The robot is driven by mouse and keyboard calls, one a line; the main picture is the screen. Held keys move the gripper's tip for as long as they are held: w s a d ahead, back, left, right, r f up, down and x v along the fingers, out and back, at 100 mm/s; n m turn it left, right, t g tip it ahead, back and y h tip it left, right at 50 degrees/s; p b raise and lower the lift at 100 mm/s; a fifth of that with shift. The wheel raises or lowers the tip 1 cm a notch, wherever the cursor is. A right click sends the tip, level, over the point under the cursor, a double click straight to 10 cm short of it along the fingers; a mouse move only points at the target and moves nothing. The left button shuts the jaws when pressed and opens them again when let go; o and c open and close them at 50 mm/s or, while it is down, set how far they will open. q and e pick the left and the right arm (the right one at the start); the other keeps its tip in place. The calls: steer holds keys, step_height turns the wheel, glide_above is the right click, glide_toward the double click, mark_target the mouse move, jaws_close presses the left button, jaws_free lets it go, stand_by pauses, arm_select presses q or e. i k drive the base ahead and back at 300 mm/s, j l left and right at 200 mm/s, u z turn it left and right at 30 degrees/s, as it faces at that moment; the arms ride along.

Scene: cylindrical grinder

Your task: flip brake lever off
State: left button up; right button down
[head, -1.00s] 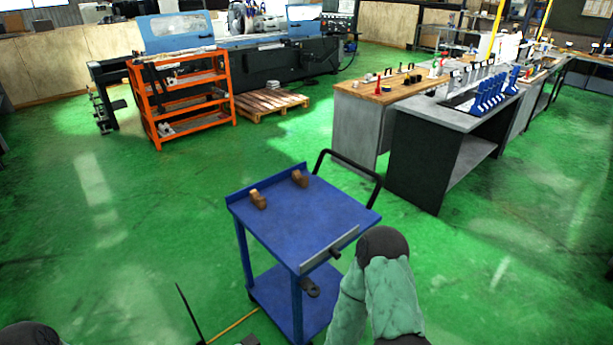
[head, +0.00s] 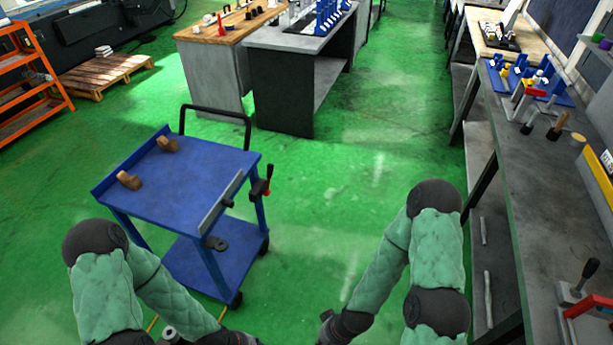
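A blue cart (head: 190,190) stands left of centre, with a small black lever with a red end (head: 267,182) upright at its right corner. I cannot tell whether this is the brake lever, or which position it is in. A black flat piece (head: 215,243) sticks out low on the cart's near leg. My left arm reaches down to the bottom edge, where its dark wrist is cut off and its gripper is out of view. My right gripper (head: 327,318) shows only as a small dark part near the bottom centre, apart from the cart; its fingers cannot be made out.
Two brown blocks (head: 168,144) lie on the cart top, which has a black push handle (head: 216,109). A long grey bench (head: 530,190) runs along the right, with a black-knobbed lever (head: 585,278) on it. Green floor (head: 330,200) is clear between cart and bench.

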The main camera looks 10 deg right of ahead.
mark_target(270, 167)
steer(key=i+z, duration=0.4)
steer(key=i, duration=0.45)
steer(key=i+j+z, duration=0.15)
steer(key=i+z, duration=0.25)
steer(key=i, duration=0.4)
